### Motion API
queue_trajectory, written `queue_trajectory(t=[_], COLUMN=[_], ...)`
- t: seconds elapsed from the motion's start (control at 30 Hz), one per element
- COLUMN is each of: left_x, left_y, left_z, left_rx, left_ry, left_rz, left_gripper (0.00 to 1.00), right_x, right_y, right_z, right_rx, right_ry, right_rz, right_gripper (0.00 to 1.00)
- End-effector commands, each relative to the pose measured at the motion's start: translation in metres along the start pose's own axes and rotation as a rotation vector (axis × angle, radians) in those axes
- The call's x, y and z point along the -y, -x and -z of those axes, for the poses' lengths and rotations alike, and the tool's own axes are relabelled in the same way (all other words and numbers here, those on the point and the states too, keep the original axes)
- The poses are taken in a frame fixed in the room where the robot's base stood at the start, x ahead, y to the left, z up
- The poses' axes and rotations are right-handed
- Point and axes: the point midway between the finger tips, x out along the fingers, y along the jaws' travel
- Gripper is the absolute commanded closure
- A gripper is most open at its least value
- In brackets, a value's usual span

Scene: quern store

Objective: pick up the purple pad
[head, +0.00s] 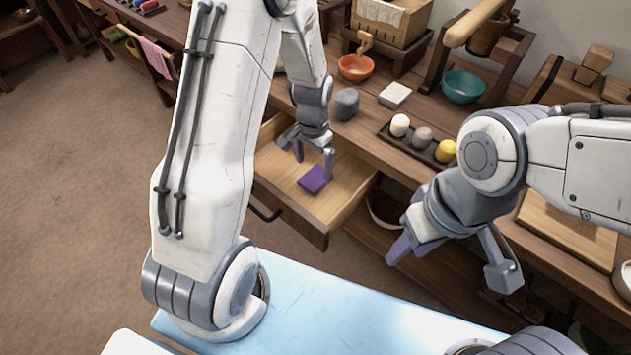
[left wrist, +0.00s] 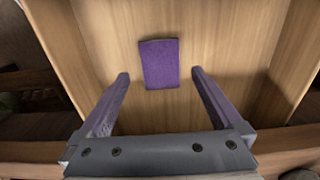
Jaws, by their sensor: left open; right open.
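The purple pad (head: 315,179) lies flat on the floor of an open wooden drawer (head: 345,187). In the left wrist view the pad (left wrist: 159,64) is a dark purple rectangle, just beyond and between the fingertips. My left gripper (head: 314,158) is open and empty, pointing down over the drawer; its fingers also show in the left wrist view (left wrist: 160,74), on either side of the pad's near end. I cannot tell its exact height above the pad. My right gripper (head: 445,258) is open and empty, in front of the bench at the right.
The drawer walls enclose the pad. A light blue surface (head: 340,308) is in front.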

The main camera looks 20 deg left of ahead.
Motion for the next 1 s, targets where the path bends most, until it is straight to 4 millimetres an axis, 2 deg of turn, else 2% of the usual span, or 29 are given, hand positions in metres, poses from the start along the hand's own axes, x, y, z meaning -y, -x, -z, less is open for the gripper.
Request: queue_trajectory(t=[0.4, 0.7, 0.77, 0.9, 0.93, 1.0], left_x=[0.001, 0.001, 0.001, 0.001, 0.001, 0.001], left_y=[-0.051, -0.055, -0.055, -0.055, -0.055, -0.055], left_z=[0.001, 0.002, 0.001, 0.001, 0.001, 0.001], left_rx=[0.002, -0.001, -0.001, -0.001, -0.001, -0.001], left_ry=[0.000, 0.000, 0.000, 0.000, 0.000, 0.000], left_rz=[-0.001, 0.000, 0.000, 0.000, 0.000, 0.000], left_gripper=[0.00, 0.00, 0.19, 0.73, 0.77, 0.77], right_x=[-0.001, -0.001, -0.001, -0.001, -0.001, -0.001], right_y=[-0.015, -0.015, -0.015, -0.015, -0.015, -0.015], right_z=[-0.001, -0.001, -0.001, -0.001, -0.001, -0.001], right_rx=[0.000, 0.000, 0.000, 0.000, 0.000, 0.000], right_ry=[0.000, 0.000, 0.000, 0.000, 0.000, 0.000], right_rz=[0.000, 0.000, 0.000, 0.000, 0.000, 0.000], right_gripper=[0.55, 0.55, 0.55, 0.55, 0.55, 0.55])
